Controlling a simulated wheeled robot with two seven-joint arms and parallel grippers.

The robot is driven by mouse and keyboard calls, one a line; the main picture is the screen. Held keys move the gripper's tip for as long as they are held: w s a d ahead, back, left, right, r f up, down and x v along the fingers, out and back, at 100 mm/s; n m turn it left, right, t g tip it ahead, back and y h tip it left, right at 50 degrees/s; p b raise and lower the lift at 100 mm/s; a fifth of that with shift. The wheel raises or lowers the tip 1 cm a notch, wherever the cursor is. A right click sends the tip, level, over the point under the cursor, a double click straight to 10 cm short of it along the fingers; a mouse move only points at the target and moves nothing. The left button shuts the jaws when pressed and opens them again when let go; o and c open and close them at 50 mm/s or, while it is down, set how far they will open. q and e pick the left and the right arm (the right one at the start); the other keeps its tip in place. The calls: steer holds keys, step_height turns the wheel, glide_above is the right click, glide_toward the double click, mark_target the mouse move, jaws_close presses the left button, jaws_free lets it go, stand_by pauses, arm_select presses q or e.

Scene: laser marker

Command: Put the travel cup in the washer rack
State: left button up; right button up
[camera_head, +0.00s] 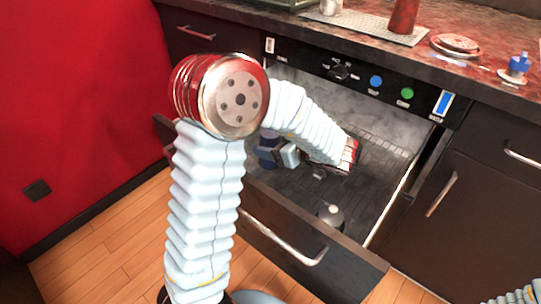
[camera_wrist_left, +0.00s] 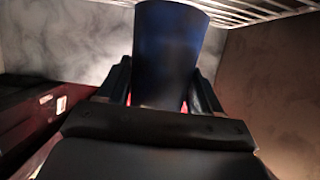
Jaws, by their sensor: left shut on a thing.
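The travel cup (camera_wrist_left: 168,45) is dark blue and stands between the two fingers of my left gripper (camera_wrist_left: 162,90) in the left wrist view. The gripper is shut on it. In the head view the cup (camera_head: 267,152) shows only in part, beside my left gripper (camera_head: 284,155) and behind my arm. They are inside the open washer drawer, over its left part. The washer rack (camera_head: 380,150) is a dark wire grid in the drawer, partly hidden by my arm; pale wires also show at the top of the wrist view. I cannot tell whether the cup touches the rack.
A small grey lidded item (camera_head: 330,216) stands near the drawer front (camera_head: 310,250). The control panel (camera_head: 350,72) is above the opening. The counter holds a red bottle (camera_head: 403,16), a round metal item (camera_head: 455,44) and a blue-topped item (camera_head: 518,66). A red wall is left.

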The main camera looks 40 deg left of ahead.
arm_select(q)
step_height(320, 180, down, 4)
stand_by(0.4)
steer(key=o, duration=1.2)
steer(key=shift+c, duration=0.2)
steer(key=shift+d+r, duration=0.2)
steer(key=shift+d, duration=0.1)
steer(key=v, duration=0.7)
